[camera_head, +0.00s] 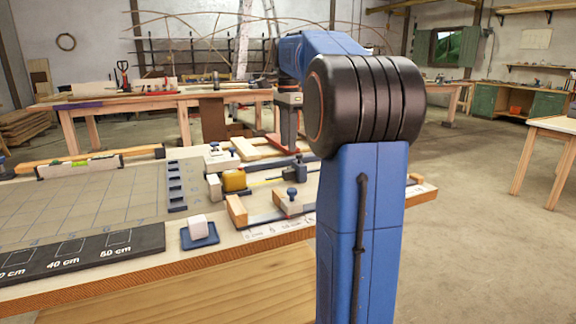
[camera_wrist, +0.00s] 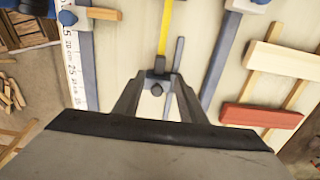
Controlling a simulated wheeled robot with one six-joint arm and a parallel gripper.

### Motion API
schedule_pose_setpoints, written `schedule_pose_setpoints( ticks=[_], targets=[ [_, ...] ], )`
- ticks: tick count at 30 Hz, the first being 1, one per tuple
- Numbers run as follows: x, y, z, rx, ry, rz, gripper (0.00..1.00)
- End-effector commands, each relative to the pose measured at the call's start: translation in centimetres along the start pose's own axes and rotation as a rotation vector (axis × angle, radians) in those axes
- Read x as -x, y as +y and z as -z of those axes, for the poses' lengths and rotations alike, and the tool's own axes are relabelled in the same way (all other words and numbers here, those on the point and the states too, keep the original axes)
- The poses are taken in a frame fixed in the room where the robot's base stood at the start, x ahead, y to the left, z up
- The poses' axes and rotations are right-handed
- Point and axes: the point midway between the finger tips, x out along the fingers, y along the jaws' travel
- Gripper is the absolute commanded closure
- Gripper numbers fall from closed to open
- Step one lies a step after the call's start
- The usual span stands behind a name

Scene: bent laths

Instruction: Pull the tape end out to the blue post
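A yellow tape case (camera_head: 234,180) sits on the bench, with a short yellow tape running right from it. In the wrist view the tape (camera_wrist: 165,28) comes down from the top edge to a dark end piece (camera_wrist: 158,76) with a round knob. My gripper (camera_wrist: 158,84) points down with its fingers apart, one on each side of this end piece; I cannot tell whether they touch it. In the head view my gripper (camera_head: 289,146) hangs over the bench, partly behind my arm. A thin blue-grey bar (camera_wrist: 179,52) lies right of the tape; I cannot tell whether it is the blue post.
A rail with a number scale (camera_wrist: 72,60) lies left in the wrist view, and a blue-grey rail (camera_wrist: 222,55) lies right. A red block (camera_wrist: 262,116) and pale wooden strips (camera_wrist: 283,60) are farther right. A white block (camera_head: 198,222) stands near the bench's front.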

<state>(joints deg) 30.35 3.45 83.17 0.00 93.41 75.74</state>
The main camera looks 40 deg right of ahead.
Motion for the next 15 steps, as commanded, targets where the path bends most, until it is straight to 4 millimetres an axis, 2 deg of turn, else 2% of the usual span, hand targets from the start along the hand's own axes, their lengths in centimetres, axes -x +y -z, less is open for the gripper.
schedule_pose_setpoints(
  ticks=[9,15],
  targets=[
    [-5.5,0.1,0.0,0.0,0.0,-0.002,0.62],
    [-7.9,0.0,0.0,0.0,0.0,0.0,0.62]
  ],
)
